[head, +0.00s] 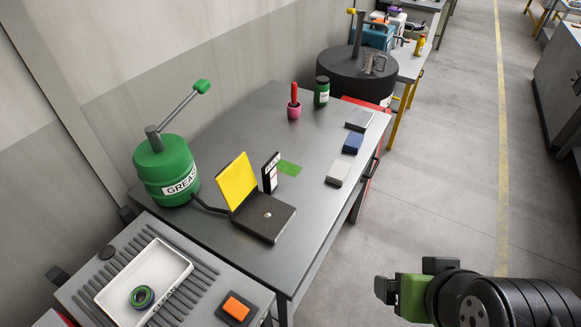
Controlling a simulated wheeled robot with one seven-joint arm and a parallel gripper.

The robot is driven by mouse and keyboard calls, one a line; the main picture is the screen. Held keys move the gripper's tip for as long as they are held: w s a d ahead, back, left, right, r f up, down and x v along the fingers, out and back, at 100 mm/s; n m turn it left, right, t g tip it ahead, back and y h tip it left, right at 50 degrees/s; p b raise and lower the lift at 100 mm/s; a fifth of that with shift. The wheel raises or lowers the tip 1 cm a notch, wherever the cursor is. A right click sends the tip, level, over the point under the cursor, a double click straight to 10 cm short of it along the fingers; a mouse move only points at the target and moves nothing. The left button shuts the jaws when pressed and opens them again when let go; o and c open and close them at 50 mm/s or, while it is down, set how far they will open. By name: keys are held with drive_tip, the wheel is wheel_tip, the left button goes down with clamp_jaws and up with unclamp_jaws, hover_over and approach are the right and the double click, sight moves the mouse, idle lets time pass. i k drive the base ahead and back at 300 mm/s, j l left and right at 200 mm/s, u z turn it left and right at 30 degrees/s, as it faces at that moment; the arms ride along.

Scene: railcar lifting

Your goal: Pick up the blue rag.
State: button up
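A small folded blue rag (353,143) lies flat near the right edge of the grey metal table (318,135). It sits in a row between a grey folded piece (360,120) behind it and a pale folded piece (338,172) in front of it, apart from both. My gripper (384,290) is at the lower right, over the floor and beside the table, well away from the rag. It touches nothing that I can see. Its fingers are seen from an angle that does not show the gap between them.
A green grease can (165,170) with a lever stands at the table's left. A black box with a raised yellow lid (236,180) is nearer the middle. A green bottle (321,92) and a pink cup (294,111) stand behind. The floor (425,190) right of the table is clear.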

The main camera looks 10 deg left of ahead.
sight(354, 140)
drive_tip(key=i+l+u, duration=0.1)
drive_tip(key=l+u, duration=0.85)
drive_tip(key=l, duration=0.25)
drive_tip(key=i+l+u, duration=0.3)
drive_tip(key=l+u, duration=0.2)
drive_tip(key=u, duration=0.15)
drive_tip(key=i+l+u, duration=0.3)
drive_tip(key=l+u, duration=0.65)
drive_tip(key=i+l+u, duration=0.35)
drive_tip(key=l+u, duration=0.2)
